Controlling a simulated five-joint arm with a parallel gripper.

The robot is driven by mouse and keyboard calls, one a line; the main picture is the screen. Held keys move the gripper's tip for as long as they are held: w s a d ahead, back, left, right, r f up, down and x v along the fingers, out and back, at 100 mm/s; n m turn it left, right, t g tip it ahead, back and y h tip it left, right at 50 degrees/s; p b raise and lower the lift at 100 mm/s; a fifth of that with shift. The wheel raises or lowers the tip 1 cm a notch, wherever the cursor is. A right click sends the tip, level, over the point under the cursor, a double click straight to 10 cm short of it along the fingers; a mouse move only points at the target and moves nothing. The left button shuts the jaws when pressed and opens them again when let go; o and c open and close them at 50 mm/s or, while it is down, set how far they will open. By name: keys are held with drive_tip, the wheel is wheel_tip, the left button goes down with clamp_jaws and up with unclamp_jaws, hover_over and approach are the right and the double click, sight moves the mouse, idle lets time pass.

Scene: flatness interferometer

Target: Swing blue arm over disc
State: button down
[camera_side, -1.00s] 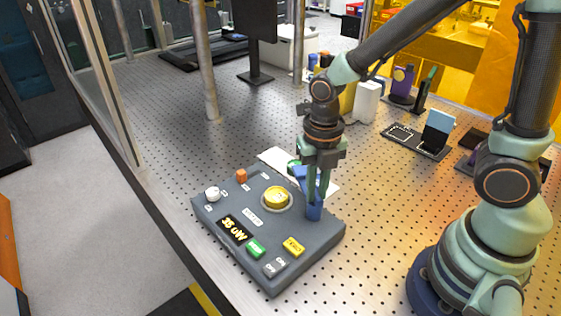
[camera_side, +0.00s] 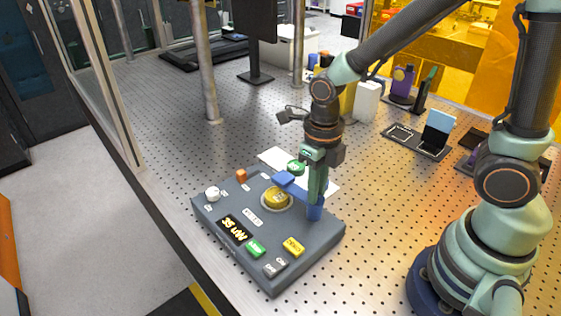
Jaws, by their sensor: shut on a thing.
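The blue arm (camera_side: 284,179) stands on a blue post (camera_side: 314,212) at the right back of the grey panel box (camera_side: 290,265). Its flat free end points left and reaches the back right edge of the gold disc (camera_side: 277,200), overlapping part of it in this view. The disc sits in a pale ring on the panel. My gripper (camera_side: 314,198) points down at the blue arm beside the post and is shut on it. The fingers hide part of the arm.
The panel also carries a white knob (camera_side: 212,194), an orange block (camera_side: 241,175), a lit display (camera_side: 232,228), a green button (camera_side: 256,248) and a yellow button (camera_side: 293,247). A white sheet (camera_side: 272,156) lies behind. A metal post (camera_side: 209,85) stands at the back left.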

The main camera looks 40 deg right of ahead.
idle(0.3)
drive_tip(key=c, duration=0.9)
unclamp_jaws()
drive_tip(key=shift+o, duration=0.2)
wheel_tip(320, 180, up, 12)
drive_tip(key=shift+r, duration=0.1)
